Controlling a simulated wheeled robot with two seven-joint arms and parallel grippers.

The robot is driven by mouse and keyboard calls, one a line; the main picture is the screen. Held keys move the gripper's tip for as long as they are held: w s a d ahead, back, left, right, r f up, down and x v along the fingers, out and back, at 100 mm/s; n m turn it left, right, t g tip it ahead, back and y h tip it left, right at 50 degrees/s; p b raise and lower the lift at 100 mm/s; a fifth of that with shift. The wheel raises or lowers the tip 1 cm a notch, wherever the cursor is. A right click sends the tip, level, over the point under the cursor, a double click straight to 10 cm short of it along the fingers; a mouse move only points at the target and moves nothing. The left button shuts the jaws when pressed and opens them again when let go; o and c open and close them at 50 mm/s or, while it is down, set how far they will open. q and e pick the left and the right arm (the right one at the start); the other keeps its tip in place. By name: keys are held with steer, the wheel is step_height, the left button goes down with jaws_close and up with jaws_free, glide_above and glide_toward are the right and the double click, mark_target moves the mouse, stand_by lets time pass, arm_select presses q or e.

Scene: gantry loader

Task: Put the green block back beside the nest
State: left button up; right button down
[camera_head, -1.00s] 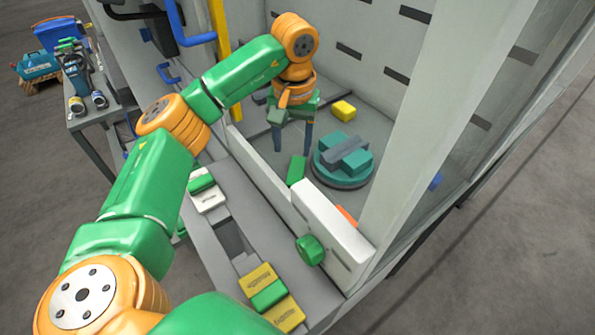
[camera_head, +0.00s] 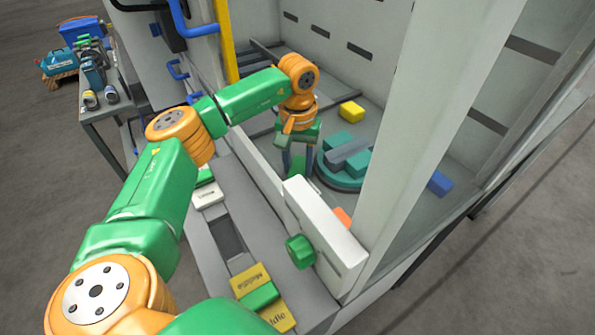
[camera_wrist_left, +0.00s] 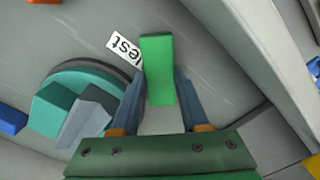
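The green block (camera_head: 298,172) stands on the grey floor inside the enclosure. It also shows in the left wrist view (camera_wrist_left: 158,70), beside a partly covered white label (camera_wrist_left: 122,48) reading "...est". My left gripper (camera_head: 300,168) points down over the block, its fingers (camera_wrist_left: 160,78) on either side; it looks open, with a thin gap at the right finger. A round teal fixture (camera_head: 338,182), probably the nest, is close to the right in the head view. It carries teal blocks and a grey bar (camera_head: 349,150). My right gripper is out of view.
A yellow block (camera_head: 351,111) lies behind the fixture, and a blue block (camera_head: 440,183) lies to the right. A white panel (camera_head: 325,235) with a green knob (camera_head: 300,251) and a pale post (camera_head: 420,130) stand in front.

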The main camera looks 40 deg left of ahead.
arm_select(q)
steer(key=shift+w, duration=0.1)
jaws_close()
